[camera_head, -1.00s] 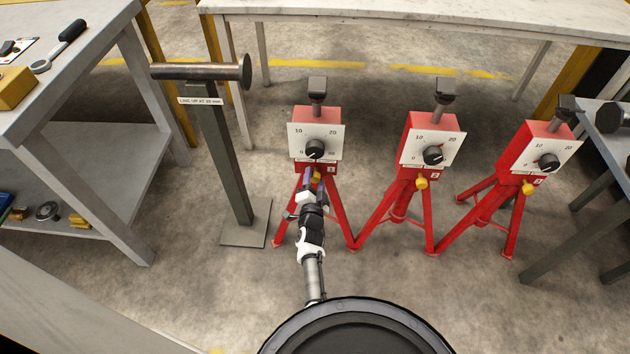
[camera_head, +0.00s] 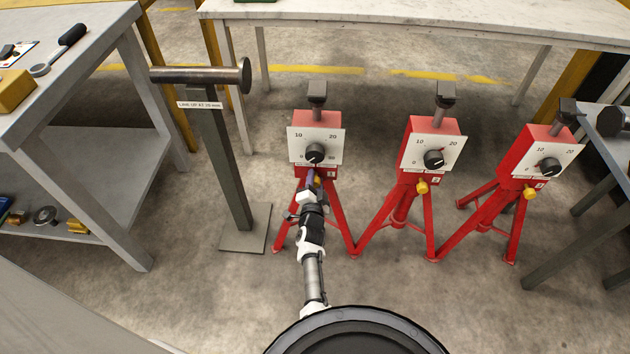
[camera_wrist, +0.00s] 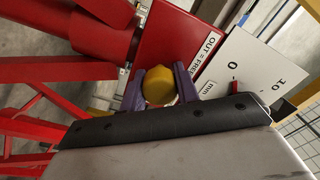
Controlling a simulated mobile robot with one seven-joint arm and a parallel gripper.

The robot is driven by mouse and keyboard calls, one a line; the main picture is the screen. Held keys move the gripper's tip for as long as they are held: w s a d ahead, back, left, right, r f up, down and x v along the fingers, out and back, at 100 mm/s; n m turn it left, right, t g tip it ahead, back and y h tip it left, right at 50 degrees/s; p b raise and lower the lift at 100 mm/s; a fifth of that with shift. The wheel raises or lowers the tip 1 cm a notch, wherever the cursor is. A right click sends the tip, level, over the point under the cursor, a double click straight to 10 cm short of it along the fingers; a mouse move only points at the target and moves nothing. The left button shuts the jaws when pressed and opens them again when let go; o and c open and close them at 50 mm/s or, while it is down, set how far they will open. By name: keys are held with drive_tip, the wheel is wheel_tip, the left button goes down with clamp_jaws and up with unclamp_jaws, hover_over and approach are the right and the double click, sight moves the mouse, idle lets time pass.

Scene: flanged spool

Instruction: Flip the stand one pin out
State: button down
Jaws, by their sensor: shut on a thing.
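Stand one is the leftmost red tripod stand (camera_head: 316,170), upright, with a white dial plate (camera_head: 329,138) and a black knob. Its yellow pin (camera_wrist: 159,86) sits low on the red body, beside a label reading "OUT = FREE" in the wrist view. My gripper (camera_head: 312,180) is at the pin, below the dial. In the wrist view my gripper (camera_wrist: 160,90) has its purple fingers on both sides of the yellow pin, shut on it. In the head view the gripper mostly covers the pin. How far in the pin sits cannot be told.
Two more red stands, the middle one (camera_head: 432,150) and the right one (camera_head: 535,160), stand to the right with yellow pins. A grey post with a cylinder (camera_head: 200,73) stands to the left. Workbenches border left, back and right. Front floor is mostly clear.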

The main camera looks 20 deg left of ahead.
sight(315, 186)
drive_tip(key=p+v, duration=0.2)
drive_tip(key=v, duration=0.1)
drive_tip(key=shift+s+d+r, duration=0.1)
drive_tip(key=shift+s, duration=0.15)
drive_tip(key=c, duration=1)
unclamp_jaws()
drive_tip(key=shift+c, duration=0.2)
